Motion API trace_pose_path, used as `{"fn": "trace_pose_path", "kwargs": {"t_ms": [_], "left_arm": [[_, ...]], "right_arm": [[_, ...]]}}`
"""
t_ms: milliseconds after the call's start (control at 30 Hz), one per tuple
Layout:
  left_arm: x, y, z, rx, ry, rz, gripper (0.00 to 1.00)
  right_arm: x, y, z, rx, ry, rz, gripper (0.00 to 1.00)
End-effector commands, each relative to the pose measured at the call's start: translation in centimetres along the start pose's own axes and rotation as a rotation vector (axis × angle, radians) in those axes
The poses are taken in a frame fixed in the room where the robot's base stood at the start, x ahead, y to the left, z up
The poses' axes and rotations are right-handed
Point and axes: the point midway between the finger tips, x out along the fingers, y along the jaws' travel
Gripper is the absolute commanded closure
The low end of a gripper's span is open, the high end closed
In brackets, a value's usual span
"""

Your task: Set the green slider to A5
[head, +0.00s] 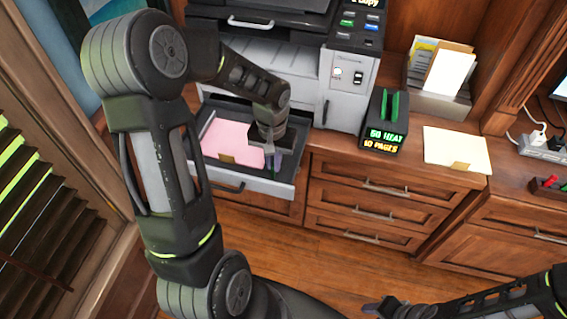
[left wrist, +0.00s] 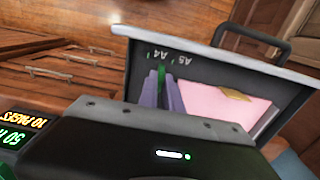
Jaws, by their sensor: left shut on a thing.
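The green slider (left wrist: 161,76) stands upright in the open paper tray (head: 287,187), by the tray's front wall. In the left wrist view, the front wall carries the marks A4 (left wrist: 154,54) and A5 (left wrist: 183,60). The slider appears between these two marks. My left gripper (head: 274,160) reaches down into the tray's front right part. Its purple-grey fingers (left wrist: 162,92) are shut on the slider, one on each side. The slider's lower part is hidden. My right gripper (head: 386,308) is at the bottom edge of the head view, away from the tray; its jaws are unclear.
Pink paper (head: 232,138) with a tan tab lies in the tray beside the gripper. The printer (head: 347,95) stands behind the tray. A black box (head: 384,120) with lit text "50 HEAT, 10 PAGES" stands to its right. Cream paper (head: 455,150) lies on the counter farther right.

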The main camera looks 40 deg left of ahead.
Motion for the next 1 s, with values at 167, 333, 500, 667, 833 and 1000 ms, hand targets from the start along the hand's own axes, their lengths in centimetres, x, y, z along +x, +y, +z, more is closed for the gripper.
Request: {"fn": "trace_pose_path", "kwargs": {"t_ms": [167, 333, 500, 667, 833, 1000], "left_arm": [[-0.06, -1.41, -0.01, -0.001, 0.002, -0.001, 1.0], [-0.05, -1.34, -0.02, 0.0, 0.002, 0.0, 1.0], [-0.05, -1.32, -0.01, 0.0, 0.002, 0.0, 0.8], [-0.03, -1.32, 0.01, 0.0, 0.001, 0.0, 0.69], [-0.02, -1.32, 0.02, 0.0, 0.001, 0.0, 0.69], [-0.57, -1.33, -0.04, 0.0, 0.003, -0.001, 0.69]], "right_arm": [[-0.05, -0.02, 0.02, 0.0, 0.0, 0.0, 0.64], [-0.04, -0.01, 0.02, 0.0, 0.0, 0.0, 0.64], [-0.04, -0.01, 0.02, 0.0, -0.001, 0.0, 0.64], [-0.04, -0.01, 0.02, 0.0, -0.001, 0.0, 0.64], [-0.04, -0.01, 0.02, 0.0, 0.0, 0.0, 0.64], [0.02, 0.01, 0.01, 0.0, 0.0, 0.0, 0.64]]}}
